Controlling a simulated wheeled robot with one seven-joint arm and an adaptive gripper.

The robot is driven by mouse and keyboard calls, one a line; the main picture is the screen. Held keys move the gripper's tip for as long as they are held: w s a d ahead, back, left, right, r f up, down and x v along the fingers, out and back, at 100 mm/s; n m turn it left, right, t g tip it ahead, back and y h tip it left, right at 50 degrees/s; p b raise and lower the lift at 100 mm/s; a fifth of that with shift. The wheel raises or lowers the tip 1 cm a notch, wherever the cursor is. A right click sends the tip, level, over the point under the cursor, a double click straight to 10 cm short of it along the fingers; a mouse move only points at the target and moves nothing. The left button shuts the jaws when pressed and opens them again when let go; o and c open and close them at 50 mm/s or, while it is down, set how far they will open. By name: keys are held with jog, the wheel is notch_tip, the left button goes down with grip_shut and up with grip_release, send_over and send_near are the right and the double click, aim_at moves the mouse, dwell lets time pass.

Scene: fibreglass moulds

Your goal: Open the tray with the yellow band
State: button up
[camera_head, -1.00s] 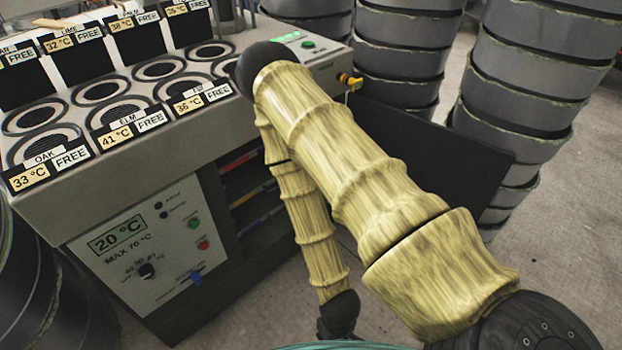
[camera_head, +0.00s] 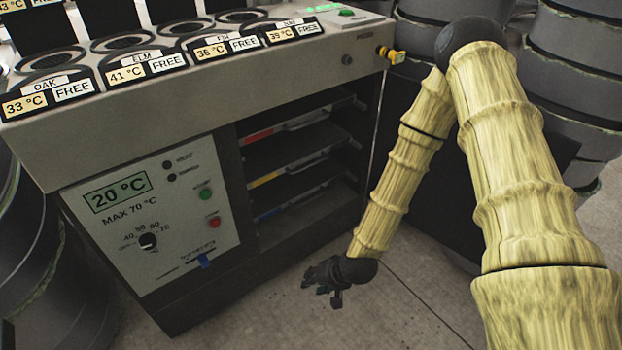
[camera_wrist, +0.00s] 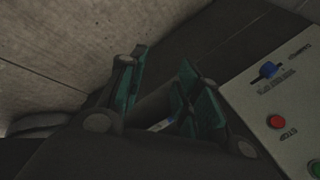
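The tray with the yellow band (camera_head: 265,180) sits in the middle slot of the open-fronted cabinet bay in the head view. Its band shows at the left of its front edge, and the tray appears pushed in. A tray with a red band (camera_head: 258,137) is above it and one with a blue band (camera_head: 268,213) is below. My gripper (camera_head: 322,288) hangs low over the floor, to the right of and below the bay, apart from the trays. In the wrist view my gripper (camera_wrist: 162,62) has its two green-padded fingers spread with nothing between them. The yellow band is not visible there.
The control panel (camera_head: 150,215) with knob and buttons is left of the bay. A yellow-tipped fitting (camera_head: 392,55) sticks out at the cabinet's upper right, with a thin cord hanging below. Stacked grey moulds (camera_head: 575,70) stand at right. The floor before the bay is clear.

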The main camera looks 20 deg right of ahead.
jog(key=w+d+m+t+b, duration=0.1)
jog(key=w+m+t+b, duration=0.2)
jog(key=w+b, duration=0.65)
jog(key=m+t+y+b, duration=0.1)
jog(key=m+t+b, duration=0.5)
jog(key=b, duration=0.7)
send_near(312, 165)
jog(key=f, duration=0.1)
jog(key=shift+n+t, duration=0.4)
jog(key=shift+a+b+x, duration=0.2)
jog(key=shift+b+x, duration=2)
jog(key=shift+x, duration=3.1)
jog(key=shift+r, duration=0.1)
jog(key=shift+c, duration=0.3)
jog(key=shift+s, duration=0.1)
grip_shut()
